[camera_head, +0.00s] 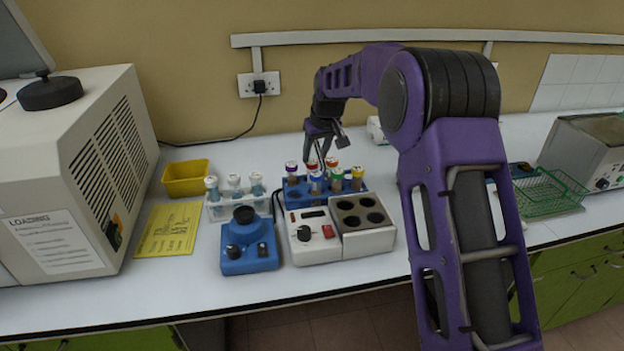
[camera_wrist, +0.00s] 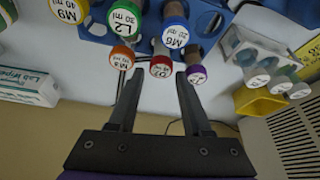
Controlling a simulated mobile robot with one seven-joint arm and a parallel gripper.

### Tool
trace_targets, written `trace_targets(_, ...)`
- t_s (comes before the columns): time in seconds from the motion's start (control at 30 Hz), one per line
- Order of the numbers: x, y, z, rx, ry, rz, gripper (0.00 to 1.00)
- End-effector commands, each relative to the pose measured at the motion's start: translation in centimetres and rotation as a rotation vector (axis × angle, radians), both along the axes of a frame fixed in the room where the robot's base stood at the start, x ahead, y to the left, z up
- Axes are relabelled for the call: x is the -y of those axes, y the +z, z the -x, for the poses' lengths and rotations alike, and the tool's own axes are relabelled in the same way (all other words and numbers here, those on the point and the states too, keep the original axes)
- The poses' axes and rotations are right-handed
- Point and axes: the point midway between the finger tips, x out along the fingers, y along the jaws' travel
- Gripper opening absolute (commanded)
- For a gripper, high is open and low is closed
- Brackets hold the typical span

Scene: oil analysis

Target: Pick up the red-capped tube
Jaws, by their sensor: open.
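The red-capped tube (camera_wrist: 160,66) is in the wrist view, in the row of the rack nearest my gripper, between an orange-capped tube (camera_wrist: 122,57) and a purple-capped tube (camera_wrist: 195,74). In the head view its red cap (camera_head: 312,165) shows at the back of the blue rack (camera_head: 363,186). My gripper (camera_wrist: 158,76) is open and empty. In the wrist view its fingertips lie to either side of the red cap, with no visible contact. In the head view my gripper (camera_head: 316,157) hangs just above the back row. The tube's body is mostly hidden.
Blue (camera_wrist: 175,32), green (camera_wrist: 122,18) and yellow (camera_wrist: 68,10) caps fill the other row. A white rack (camera_head: 236,208) with pale-capped tubes stands left. A blue device (camera_head: 249,255) and a white block with wells (camera_head: 362,228) stand in front. A yellow bin (camera_head: 186,178) is further left.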

Motion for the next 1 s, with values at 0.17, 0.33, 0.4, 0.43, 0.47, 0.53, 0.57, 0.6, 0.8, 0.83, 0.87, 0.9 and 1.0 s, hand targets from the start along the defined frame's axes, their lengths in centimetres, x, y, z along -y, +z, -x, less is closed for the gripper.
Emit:
trace_targets(0.17,-0.3,-1.4,-0.3,-0.002,0.000,0.001,0.49)
trace_targets(0.33,-0.8,-3.9,-1.0,-0.001,0.001,0.001,0.49)
trace_targets(0.4,-0.9,-4.6,-1.3,-0.001,0.001,0.001,0.49)
trace_targets(0.43,-0.9,-4.8,-1.4,0.000,0.001,0.000,0.49)
trace_targets(0.47,-1.0,-4.9,-1.4,0.000,0.001,0.000,0.49)
trace_targets(0.53,-1.0,-5.1,-1.5,0.000,0.001,0.000,0.49)
trace_targets(0.57,-1.0,-5.2,-1.5,0.000,0.001,0.000,0.49)
trace_targets(0.6,-1.0,-5.2,-1.5,0.001,0.001,0.000,0.49)
trace_targets(0.8,-1.0,-5.1,-1.5,0.000,0.001,0.000,0.35)
trace_targets(0.83,-1.0,-5.1,-1.5,0.000,0.001,0.000,0.29)
trace_targets(0.87,-1.0,-5.1,-1.5,0.000,0.001,0.000,0.24)
trace_targets(0.9,-1.0,-5.1,-1.5,0.000,0.001,0.000,0.17)
trace_targets(1.0,-1.0,-5.1,-1.5,0.000,0.001,0.000,0.00)
